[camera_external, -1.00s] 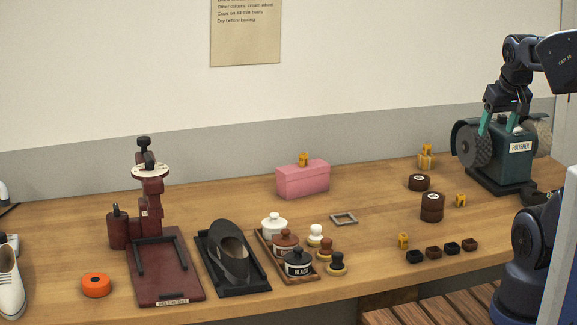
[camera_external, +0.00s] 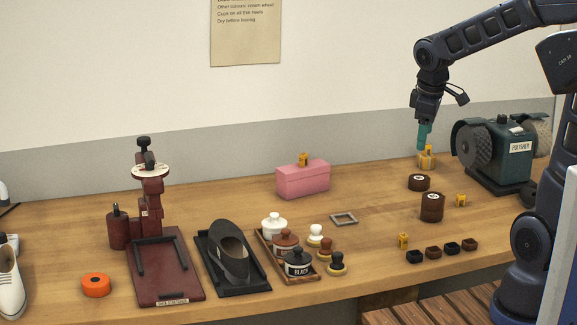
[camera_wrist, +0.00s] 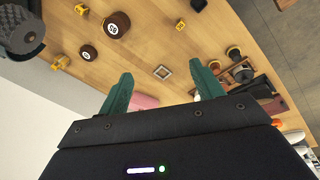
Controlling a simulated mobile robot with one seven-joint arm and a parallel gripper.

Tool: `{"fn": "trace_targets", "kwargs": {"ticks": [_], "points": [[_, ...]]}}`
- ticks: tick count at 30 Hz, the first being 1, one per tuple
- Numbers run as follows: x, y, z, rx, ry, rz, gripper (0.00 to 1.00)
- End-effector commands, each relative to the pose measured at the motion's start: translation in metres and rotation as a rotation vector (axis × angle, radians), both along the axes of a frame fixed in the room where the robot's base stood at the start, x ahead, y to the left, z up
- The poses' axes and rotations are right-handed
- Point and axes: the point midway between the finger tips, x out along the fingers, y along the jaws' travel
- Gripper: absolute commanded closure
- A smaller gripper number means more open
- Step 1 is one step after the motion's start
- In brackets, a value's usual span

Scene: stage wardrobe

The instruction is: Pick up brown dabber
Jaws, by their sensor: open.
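The brown dabber (camera_external: 325,248) stands on the bench in the external view, between the white dabber (camera_external: 316,236) and the black dabber (camera_external: 337,264), just right of the tray of pots. In the wrist view a group of small dabbers (camera_wrist: 234,52) shows beyond the right finger; I cannot tell which one is brown. My gripper (camera_external: 424,150) is open and empty, raised over the far right of the bench, well away from the dabbers. Its two green fingers (camera_wrist: 162,75) are spread in the wrist view.
The pot tray (camera_external: 262,246) holds white, brown and black pots. A grey square frame (camera_external: 343,218), pink box (camera_external: 303,181) and dark round tins (camera_external: 432,208) stand nearby. The polisher (camera_external: 497,155) is right of my gripper. Bench between tins and dabbers is mostly clear.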

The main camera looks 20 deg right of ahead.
Motion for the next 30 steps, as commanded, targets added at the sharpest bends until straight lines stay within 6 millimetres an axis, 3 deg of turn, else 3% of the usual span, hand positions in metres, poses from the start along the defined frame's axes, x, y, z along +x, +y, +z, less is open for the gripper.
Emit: {"fn": "trace_targets", "kwargs": {"ticks": [9,21,25,30], "points": [[0.032,0.084,-0.052,-0.095,0.088,0.388,0.34],[0.038,0.194,-0.135,-0.182,0.190,0.864,0.34],[0.034,0.218,-0.155,-0.198,0.211,0.972,0.34],[0.031,0.232,-0.169,-0.207,0.224,1.037,0.34]]}}
